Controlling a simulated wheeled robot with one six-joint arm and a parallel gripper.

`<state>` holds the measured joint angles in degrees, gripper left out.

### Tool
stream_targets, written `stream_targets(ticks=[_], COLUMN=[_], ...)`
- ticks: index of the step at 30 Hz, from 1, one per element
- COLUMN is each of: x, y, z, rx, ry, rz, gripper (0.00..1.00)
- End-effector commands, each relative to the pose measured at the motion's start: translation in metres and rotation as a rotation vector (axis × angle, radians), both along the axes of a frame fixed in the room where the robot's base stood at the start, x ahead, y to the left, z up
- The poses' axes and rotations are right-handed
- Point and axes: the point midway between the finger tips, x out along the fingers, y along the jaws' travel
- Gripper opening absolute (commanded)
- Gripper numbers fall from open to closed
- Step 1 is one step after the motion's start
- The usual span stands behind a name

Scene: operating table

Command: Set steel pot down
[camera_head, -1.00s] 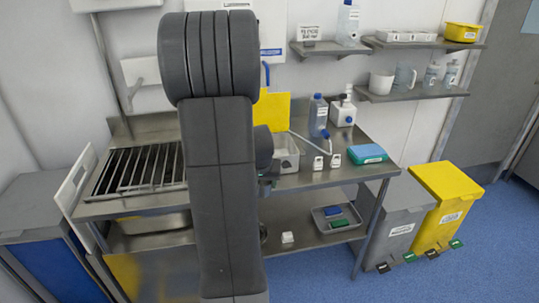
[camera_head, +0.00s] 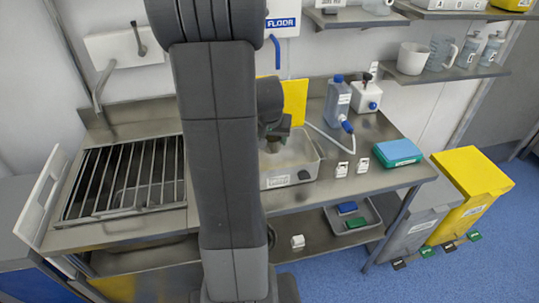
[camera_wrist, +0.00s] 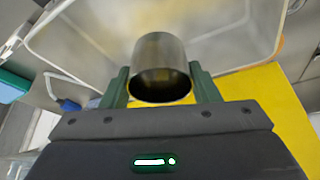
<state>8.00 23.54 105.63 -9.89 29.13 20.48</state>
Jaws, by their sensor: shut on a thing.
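My gripper (camera_head: 273,137) is over the labelled white tub (camera_head: 306,174) on the steel table. In the wrist view my gripper (camera_wrist: 162,88) has its green fingers shut on the two sides of the steel pot (camera_wrist: 160,55). The pot is a small, shiny cylinder with a dark open mouth facing the camera. The pale tub (camera_wrist: 45,42) lies beyond the pot in the wrist view. I cannot tell whether the pot touches the tub's floor. In the head view my arm hides part of the tub and most of the pot.
A yellow board (camera_head: 295,102) stands behind the tub. A blue-capped bottle (camera_head: 337,102), a white pump bottle (camera_head: 367,95), small white labelled items (camera_head: 342,170) and a blue-green sponge pack (camera_head: 397,153) stand to the right. A barred drain rack (camera_head: 125,178) is at left.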

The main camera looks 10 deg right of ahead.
Motion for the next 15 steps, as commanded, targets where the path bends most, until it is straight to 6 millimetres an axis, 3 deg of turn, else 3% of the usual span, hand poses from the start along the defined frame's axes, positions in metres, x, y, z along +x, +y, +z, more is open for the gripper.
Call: stream_targets(ticks=[3, 15], x=[-0.001, -0.001], y=[0.0, 0.0], z=[-0.025, -0.072], rx=[0.0, -0.001], ry=[0.007, 0.005], rz=[0.0, 0.001], gripper=[0.33, 0.33])
